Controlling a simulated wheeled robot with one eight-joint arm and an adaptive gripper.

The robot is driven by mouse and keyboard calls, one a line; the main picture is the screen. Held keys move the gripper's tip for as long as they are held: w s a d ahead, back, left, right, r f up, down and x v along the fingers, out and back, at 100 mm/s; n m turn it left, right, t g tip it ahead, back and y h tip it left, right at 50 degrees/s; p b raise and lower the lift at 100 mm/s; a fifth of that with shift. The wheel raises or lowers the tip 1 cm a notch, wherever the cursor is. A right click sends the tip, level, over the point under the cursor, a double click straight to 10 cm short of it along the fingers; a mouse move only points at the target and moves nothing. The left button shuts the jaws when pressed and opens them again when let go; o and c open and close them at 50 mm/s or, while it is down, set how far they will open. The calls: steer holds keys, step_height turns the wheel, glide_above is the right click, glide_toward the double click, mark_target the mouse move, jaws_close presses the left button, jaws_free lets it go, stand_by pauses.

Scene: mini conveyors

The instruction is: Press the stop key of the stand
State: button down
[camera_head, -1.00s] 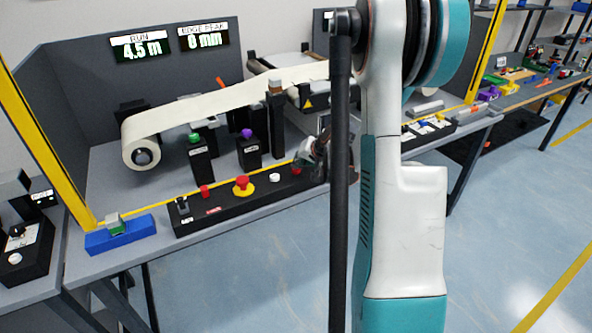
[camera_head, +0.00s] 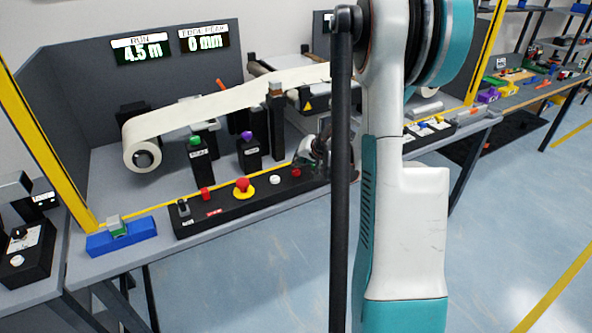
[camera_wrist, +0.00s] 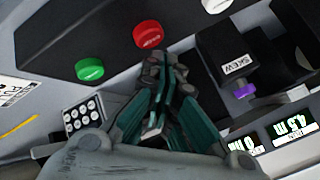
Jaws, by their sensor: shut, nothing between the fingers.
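The stand's black key panel (camera_head: 225,207) runs along the front of the grey table. A red key (camera_head: 296,172), which I take for the stop key, is near its right end, beside my gripper (camera_head: 305,163). In the wrist view the red key (camera_wrist: 149,34) has a label on its side, too small to read surely, and a green key (camera_wrist: 89,69) lies to its left. My gripper (camera_wrist: 163,66) is shut and empty. Its fingertips are right beside the red key's lower edge in the wrist view; I cannot tell whether they touch. My arm hides the panel's right end in the head view.
The panel also holds a red mushroom button on yellow (camera_head: 243,186), a white key (camera_head: 274,180) and a smaller red key (camera_head: 206,194). Posts with a green knob (camera_head: 195,141) and a purple knob (camera_head: 247,135) stand behind, near the white web roll (camera_head: 135,132).

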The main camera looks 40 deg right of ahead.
mark_target(299, 170)
steer(key=shift+r, duration=0.1)
steer(key=shift+r+p, duration=1.65)
steer(key=shift+r, duration=0.75)
